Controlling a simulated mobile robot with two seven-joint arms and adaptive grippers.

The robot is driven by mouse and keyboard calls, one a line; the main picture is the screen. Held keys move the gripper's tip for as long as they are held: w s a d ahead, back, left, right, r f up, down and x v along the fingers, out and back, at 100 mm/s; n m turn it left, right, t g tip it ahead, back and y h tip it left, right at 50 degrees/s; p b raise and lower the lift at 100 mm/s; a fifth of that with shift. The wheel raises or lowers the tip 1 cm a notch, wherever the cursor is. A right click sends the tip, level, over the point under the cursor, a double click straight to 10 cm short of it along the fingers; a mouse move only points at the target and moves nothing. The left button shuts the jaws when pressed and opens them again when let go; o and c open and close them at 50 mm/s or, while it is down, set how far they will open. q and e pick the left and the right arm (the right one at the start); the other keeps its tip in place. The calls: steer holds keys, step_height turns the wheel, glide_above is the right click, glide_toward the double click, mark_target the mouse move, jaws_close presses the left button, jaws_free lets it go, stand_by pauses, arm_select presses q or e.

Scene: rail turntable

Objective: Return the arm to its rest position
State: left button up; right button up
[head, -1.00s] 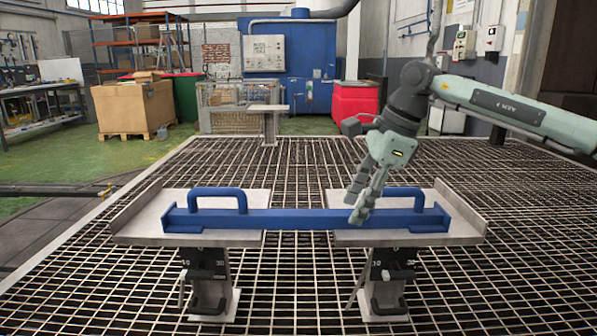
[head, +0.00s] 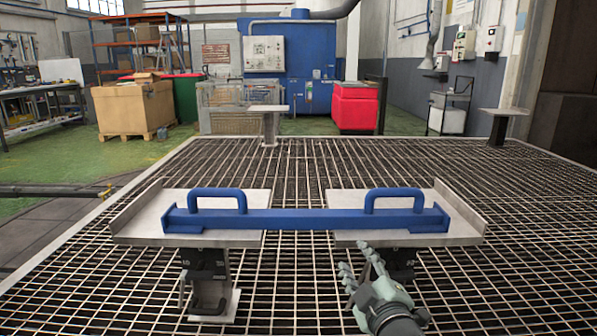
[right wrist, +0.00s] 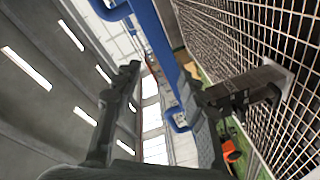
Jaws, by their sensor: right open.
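The blue bar with two loop handles (head: 300,219) lies level across two metal plates, the left one (head: 140,215) and the right one (head: 465,228). My right gripper (head: 358,262) is low in front of the right plate, open and empty, apart from the bar. In the right wrist view its two fingers (right wrist: 165,82) stand spread, with the blue bar (right wrist: 157,40) beyond them. My left gripper is in no view.
Each plate stands on a post above the grating floor (head: 300,300); my right arm partly hides the right post (head: 402,262). Farther plates on posts stand at the back middle (head: 268,108) and back right (head: 503,111). A red bin (head: 356,106) stands behind the grating.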

steer(key=s+d+f+m+g+h, duration=0.25)
steer(key=s+d+f, duration=0.25)
steer(key=f, duration=0.3)
steer(key=s+d+f+m+g+h, duration=0.2)
steer(key=s+d+f+m+g, duration=0.25)
steer(key=f, duration=0.35)
steer(key=s+d+f+m+g, duration=0.25)
steer(key=s+f, duration=0.35)
steer(key=s, duration=0.5)
steer(key=s+d+f+m+g, duration=0.1)
steer(key=s+d+f+g, duration=0.35)
steer(key=s, duration=0.65)
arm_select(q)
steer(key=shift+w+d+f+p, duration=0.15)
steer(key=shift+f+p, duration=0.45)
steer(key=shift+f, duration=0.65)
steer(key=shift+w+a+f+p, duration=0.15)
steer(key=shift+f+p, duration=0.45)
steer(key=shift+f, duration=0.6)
arm_select(e)
steer(key=shift+w+a+f, duration=0.1)
steer(key=shift+a+f, duration=0.1)
steer(key=shift+f, duration=0.7)
steer(key=shift+w+a+f, duration=0.1)
steer(key=shift+a+f, duration=0.1)
steer(key=shift+f, duration=0.75)
steer(key=shift+w+a+f, duration=0.1)
steer(key=shift+a+f, duration=0.1)
steer(key=shift+f, duration=0.7)
